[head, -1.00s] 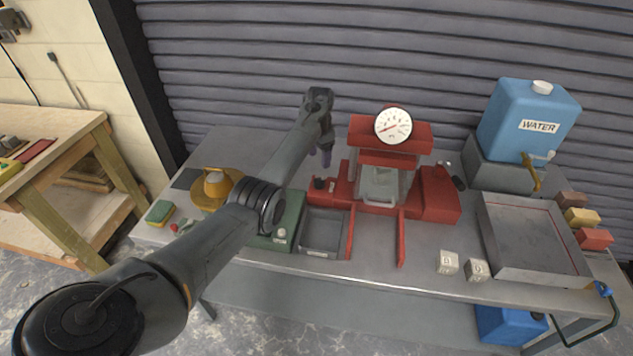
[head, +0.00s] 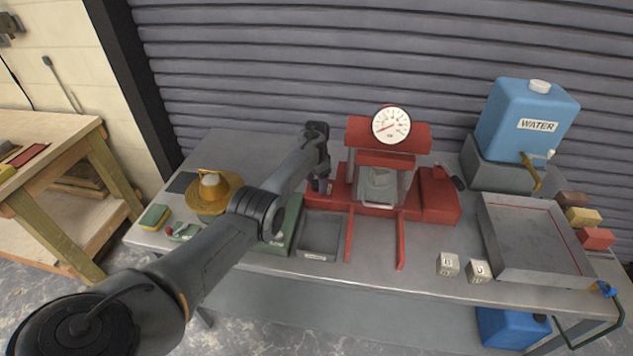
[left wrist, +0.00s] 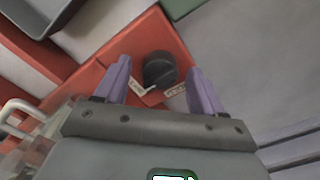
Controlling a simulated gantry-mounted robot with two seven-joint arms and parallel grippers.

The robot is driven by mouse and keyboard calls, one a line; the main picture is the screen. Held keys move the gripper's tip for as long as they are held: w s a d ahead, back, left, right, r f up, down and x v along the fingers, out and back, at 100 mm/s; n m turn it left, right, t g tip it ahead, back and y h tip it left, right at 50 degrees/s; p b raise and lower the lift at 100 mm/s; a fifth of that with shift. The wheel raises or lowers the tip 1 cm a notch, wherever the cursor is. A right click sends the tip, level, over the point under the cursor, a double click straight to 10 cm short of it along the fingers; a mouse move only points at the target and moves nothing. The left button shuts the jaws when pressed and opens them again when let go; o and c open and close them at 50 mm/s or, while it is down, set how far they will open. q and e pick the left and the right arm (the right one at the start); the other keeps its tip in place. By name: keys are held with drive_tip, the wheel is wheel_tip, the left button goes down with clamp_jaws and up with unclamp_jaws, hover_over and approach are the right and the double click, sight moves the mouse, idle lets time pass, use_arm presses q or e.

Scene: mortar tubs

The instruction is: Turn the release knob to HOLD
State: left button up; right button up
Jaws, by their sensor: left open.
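The release knob (left wrist: 159,70) is a round black knob on the red base of the press (head: 435,196). In the left wrist view it sits between the two purple fingers of my left gripper (left wrist: 160,85), which are open with a gap on each side. Small white labels (left wrist: 175,90) lie beside the knob; their words are too small to read. In the head view my left gripper (head: 322,186) points down over the left end of the red base and hides the knob. My right gripper is not in view.
The press carries a white dial gauge (head: 391,125) and two red rails in front. A grey bin (head: 320,238) and a green box (head: 287,225) stand close to my left arm. Cubes (head: 448,264), a metal tray (head: 535,240) and a blue water container (head: 525,120) are to the right.

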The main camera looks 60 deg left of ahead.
use_arm(q)
drive_tip(key=c, duration=1.1)
drive_tip(key=shift+o, duration=0.2)
drive_tip(key=shift+r+n, duration=0.1)
drive_tip(key=shift+n, duration=0.3)
drive_tip(key=n+p, duration=0.1)
drive_tip(key=n, duration=0.1)
drive_tip(key=shift+n, duration=0.4)
drive_tip(key=n, duration=0.9)
drive_tip(key=n+b, duration=0.1)
drive_tip(key=n, duration=0.4)
drive_tip(key=shift+b, duration=0.35)
drive_tip(key=shift+n, duration=0.3)
